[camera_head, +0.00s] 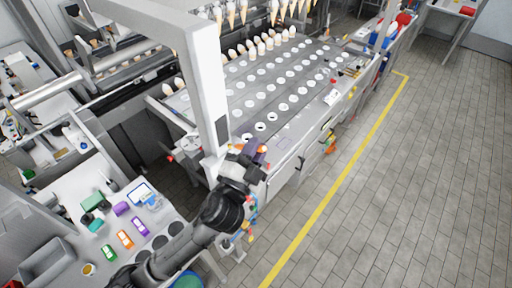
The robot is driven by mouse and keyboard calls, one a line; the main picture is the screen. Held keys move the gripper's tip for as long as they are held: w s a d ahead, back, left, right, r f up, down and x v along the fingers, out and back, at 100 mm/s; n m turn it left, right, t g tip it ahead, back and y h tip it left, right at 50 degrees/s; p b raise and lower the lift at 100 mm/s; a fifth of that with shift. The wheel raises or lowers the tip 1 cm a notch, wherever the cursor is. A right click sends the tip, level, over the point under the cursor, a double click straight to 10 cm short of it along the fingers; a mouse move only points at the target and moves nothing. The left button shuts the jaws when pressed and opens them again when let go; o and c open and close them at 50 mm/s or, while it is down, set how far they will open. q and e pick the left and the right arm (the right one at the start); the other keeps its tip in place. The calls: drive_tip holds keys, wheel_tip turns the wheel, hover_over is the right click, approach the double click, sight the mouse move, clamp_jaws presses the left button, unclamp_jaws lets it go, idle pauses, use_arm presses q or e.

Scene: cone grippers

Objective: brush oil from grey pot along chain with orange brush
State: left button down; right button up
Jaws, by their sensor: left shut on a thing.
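My left arm reaches in from the lower left. My left gripper (247,160) is at the near corner of the cone machine, below the upright post. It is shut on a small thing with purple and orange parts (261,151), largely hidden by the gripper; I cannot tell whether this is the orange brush. I cannot make out the grey pot or the chain for certain. My right gripper is not in view.
The machine's plate (270,85) has rows of round holes, with cones (265,46) at its far end. A light post (207,90) stands close to my left gripper. A side table (75,215) holds small coloured items. Tiled floor at the right is clear.

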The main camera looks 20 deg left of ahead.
use_arm(q)
drive_tip(key=shift+w+a, duration=0.25)
drive_tip(key=shift+a, duration=0.55)
drive_tip(key=shift+r, duration=0.1)
wheel_tip(320, 180, up, 2)
drive_tip(key=p, duration=0.2)
drive_tip(key=shift+r+p, duration=0.15)
drive_tip(key=shift+p, duration=0.15)
drive_tip(key=shift+r+p, duration=3.2)
drive_tip(key=shift+r, duration=0.05)
drive_tip(key=shift+f+b, duration=1.2)
drive_tip(key=shift+f, duration=0.35)
drive_tip(key=shift+f+b, duration=1.05)
drive_tip(key=shift+f, duration=0.3)
drive_tip(key=shift+f+b, duration=1.25)
drive_tip(key=shift+f, duration=0.4)
drive_tip(key=shift+r+p, duration=1.75)
drive_tip(key=shift+p, duration=0.05)
